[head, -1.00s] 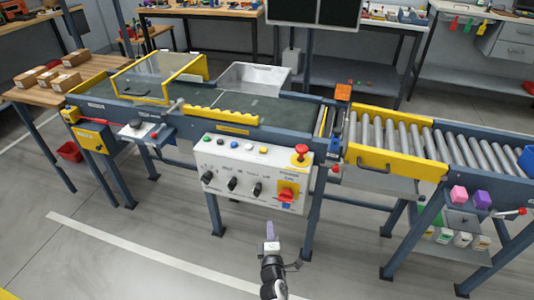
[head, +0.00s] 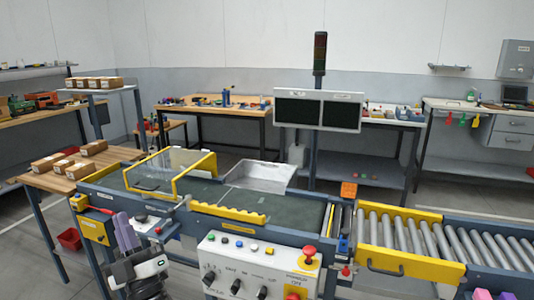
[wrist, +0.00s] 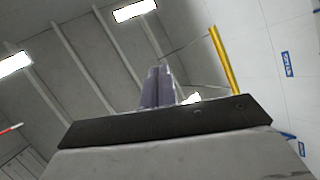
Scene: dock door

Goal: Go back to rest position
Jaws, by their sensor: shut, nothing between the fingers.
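My gripper (head: 126,232) is at the lower left of the head view, pointing up, in front of the conveyor station. Its purple-grey fingers are together and hold nothing. In the wrist view the fingers (wrist: 157,87) stand upright and close together, with the ceiling and its lights behind them. The white control panel (head: 258,266) with knobs, buttons and a red emergency stop is to the right of the gripper. The gripper overlaps the station's left front in the picture; I cannot tell the exact gap.
A roller conveyor (head: 440,245) with a yellow side plate runs to the right. A dark belt (head: 235,204) with a yellow guard frame is in the middle. A wooden table (head: 60,182) with cartons stands at left. A signal tower (head: 319,60) rises at the back.

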